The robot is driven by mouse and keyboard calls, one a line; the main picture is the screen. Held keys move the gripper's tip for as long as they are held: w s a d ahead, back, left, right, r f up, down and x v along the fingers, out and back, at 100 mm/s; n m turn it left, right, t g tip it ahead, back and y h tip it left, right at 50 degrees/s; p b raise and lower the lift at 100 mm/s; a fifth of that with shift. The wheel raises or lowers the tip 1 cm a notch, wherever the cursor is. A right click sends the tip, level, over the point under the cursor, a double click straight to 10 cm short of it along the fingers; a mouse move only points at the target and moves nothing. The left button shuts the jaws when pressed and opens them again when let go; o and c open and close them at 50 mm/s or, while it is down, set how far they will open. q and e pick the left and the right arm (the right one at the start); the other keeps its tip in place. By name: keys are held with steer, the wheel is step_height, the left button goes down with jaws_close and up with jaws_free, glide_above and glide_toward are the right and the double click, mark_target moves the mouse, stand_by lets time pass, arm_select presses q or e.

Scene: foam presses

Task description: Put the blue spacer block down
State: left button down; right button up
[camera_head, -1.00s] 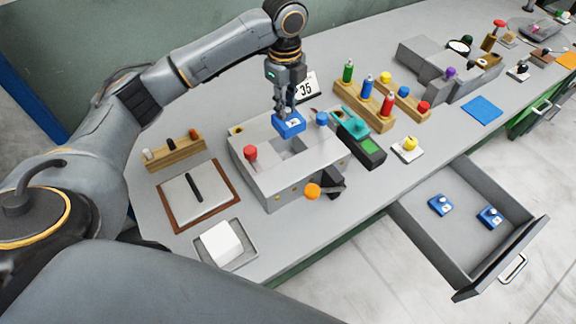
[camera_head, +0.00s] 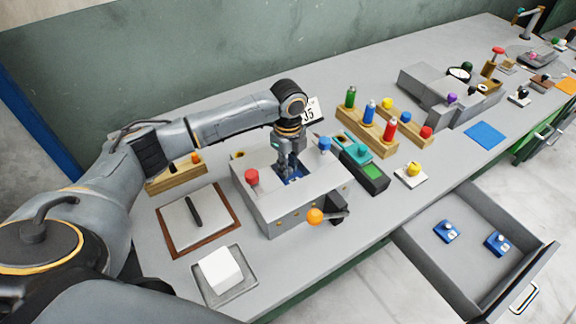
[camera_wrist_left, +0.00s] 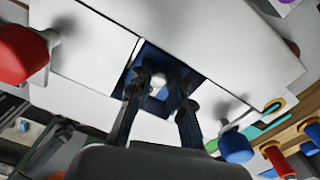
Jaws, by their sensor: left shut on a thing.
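The blue spacer block (camera_head: 294,179) is in the square recess in the top of the grey press (camera_head: 262,207). It also shows, dark blue, between the finger tips in the left wrist view (camera_wrist_left: 151,54). My left gripper (camera_head: 289,166) points down over the recess and is shut on the block. The fingers hide part of the block, so I cannot tell whether it touches the recess floor. My right gripper is not in view.
A red knob (camera_head: 251,177) and a blue knob (camera_head: 325,144) stand on either side of the recess. An orange-knobbed lever (camera_head: 315,216) sticks out in front. The open drawer (camera_head: 424,258) at the right holds two similar blue blocks (camera_head: 446,231).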

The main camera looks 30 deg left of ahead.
arm_select(q)
steer(key=shift+f, duration=0.4)
steer(key=shift+f, duration=0.1)
steer(key=c, duration=1.5)
jaws_free()
step_height(320, 180, up, 12)
steer(key=b, duration=0.2)
steer(key=shift+b, duration=0.35)
